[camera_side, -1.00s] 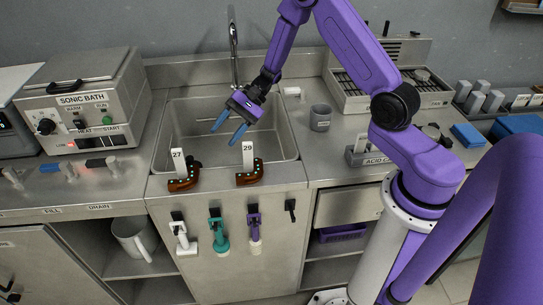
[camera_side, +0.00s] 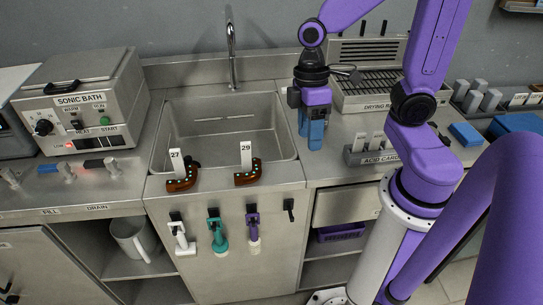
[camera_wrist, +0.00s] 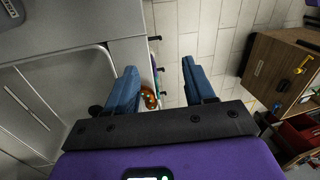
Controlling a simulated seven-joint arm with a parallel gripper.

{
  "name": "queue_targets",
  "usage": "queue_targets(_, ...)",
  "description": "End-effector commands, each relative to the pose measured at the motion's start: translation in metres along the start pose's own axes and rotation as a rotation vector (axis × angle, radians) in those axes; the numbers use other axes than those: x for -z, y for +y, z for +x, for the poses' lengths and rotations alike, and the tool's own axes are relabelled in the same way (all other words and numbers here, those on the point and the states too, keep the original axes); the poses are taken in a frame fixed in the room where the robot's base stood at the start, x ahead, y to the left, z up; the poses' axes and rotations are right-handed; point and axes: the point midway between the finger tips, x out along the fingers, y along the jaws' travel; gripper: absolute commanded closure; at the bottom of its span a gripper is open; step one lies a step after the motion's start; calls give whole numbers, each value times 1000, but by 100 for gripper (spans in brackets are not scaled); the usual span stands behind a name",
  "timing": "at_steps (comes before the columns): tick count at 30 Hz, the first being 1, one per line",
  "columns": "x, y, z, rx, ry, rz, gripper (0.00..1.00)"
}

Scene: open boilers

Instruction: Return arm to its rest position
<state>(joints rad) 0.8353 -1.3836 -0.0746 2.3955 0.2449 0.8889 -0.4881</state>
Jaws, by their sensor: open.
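My gripper (camera_side: 311,146) hangs pointing down at the counter right of the sink in the side view. Its blue fingers overlap each other there. In the wrist view the two fingers (camera_wrist: 162,85) stand wide apart with nothing held between them. Two brown curved pieces with green dots sit on the sink's front ledge: one with tag 27 (camera_side: 181,185) at left, one with tag 29 (camera_side: 249,180) at right. My gripper is apart from both, to their right. A small brown item with green lights (camera_wrist: 149,97) shows beyond the fingers in the wrist view.
The empty sink (camera_side: 226,125) has a tall faucet (camera_side: 231,55) behind it. The sonic bath (camera_side: 85,105) stands at left. The drying rack (camera_side: 375,88) and acid card holder (camera_side: 372,156) are right of my gripper. Coloured handles (camera_side: 217,236) hang below the sink.

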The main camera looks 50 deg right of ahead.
Motion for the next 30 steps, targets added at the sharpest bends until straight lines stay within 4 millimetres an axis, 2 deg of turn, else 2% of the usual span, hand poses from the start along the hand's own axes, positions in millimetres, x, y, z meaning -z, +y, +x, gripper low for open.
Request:
queue_targets(1,-4,-12,0,-20,-8,-33,46)
queue_targets(6,-20,-42,-1,-91,-24,-115,46)
queue_targets(12,-37,-65,-3,-158,-16,-192,46)
queue_targets(18,-45,-74,-3,-188,-4,-224,46)
queue_targets(30,-46,-75,-3,-190,-3,-225,46)
